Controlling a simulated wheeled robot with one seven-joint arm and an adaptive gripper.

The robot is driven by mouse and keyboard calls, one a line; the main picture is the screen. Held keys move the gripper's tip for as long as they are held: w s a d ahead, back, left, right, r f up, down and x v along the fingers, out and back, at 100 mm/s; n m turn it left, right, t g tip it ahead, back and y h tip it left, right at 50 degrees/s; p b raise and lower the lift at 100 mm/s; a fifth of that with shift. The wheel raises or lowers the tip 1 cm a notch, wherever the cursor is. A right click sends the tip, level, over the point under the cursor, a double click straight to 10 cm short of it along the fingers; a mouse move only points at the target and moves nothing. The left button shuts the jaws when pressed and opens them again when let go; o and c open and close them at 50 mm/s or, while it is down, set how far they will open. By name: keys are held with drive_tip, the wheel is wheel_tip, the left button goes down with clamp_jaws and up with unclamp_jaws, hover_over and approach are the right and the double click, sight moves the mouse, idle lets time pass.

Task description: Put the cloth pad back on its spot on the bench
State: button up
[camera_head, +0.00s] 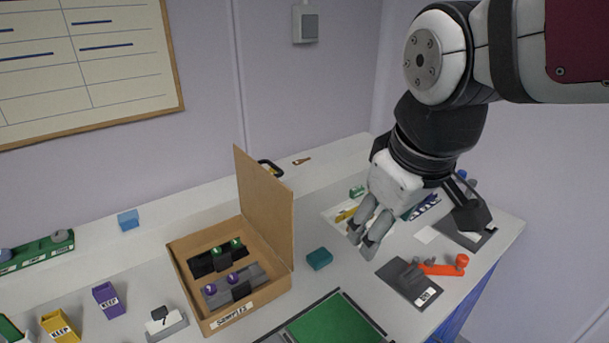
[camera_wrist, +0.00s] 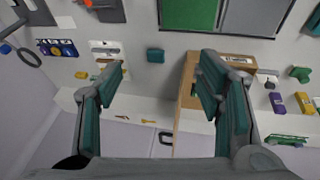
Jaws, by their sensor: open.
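A small teal block (camera_head: 319,259), which looks like the cloth pad, lies on the bench (camera_head: 375,315) to the right of the open cardboard box. In the wrist view the teal pad (camera_wrist: 155,55) shows between and beyond my fingertips. My gripper (camera_head: 364,235) is open and empty, above the bench and to the right of the pad, apart from it. A blue block (camera_head: 128,219) sits on the back ledge at the left. I cannot tell a marked spot for the pad.
The cardboard box (camera_head: 265,205) has its lid raised and holds parts with green and purple knobs. A green mat (camera_head: 335,322) lies in front of the pad. A dark plate (camera_head: 408,283) and an orange tool (camera_head: 443,267) lie at the right. Purple (camera_head: 108,300) and yellow (camera_head: 60,327) containers stand left.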

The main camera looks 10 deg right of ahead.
drive_tip(key=s+m, duration=0.1)
drive_tip(key=s, duration=0.1)
drive_tip(key=s+m, duration=0.1)
drive_tip(key=s, duration=0.1)
drive_tip(key=s+m+t, duration=0.1)
drive_tip(key=s+m, duration=0.1)
drive_tip(key=shift+a+f+y, duration=0.15)
drive_tip(key=shift+f+y, duration=0.15)
drive_tip(key=shift+y, duration=0.1)
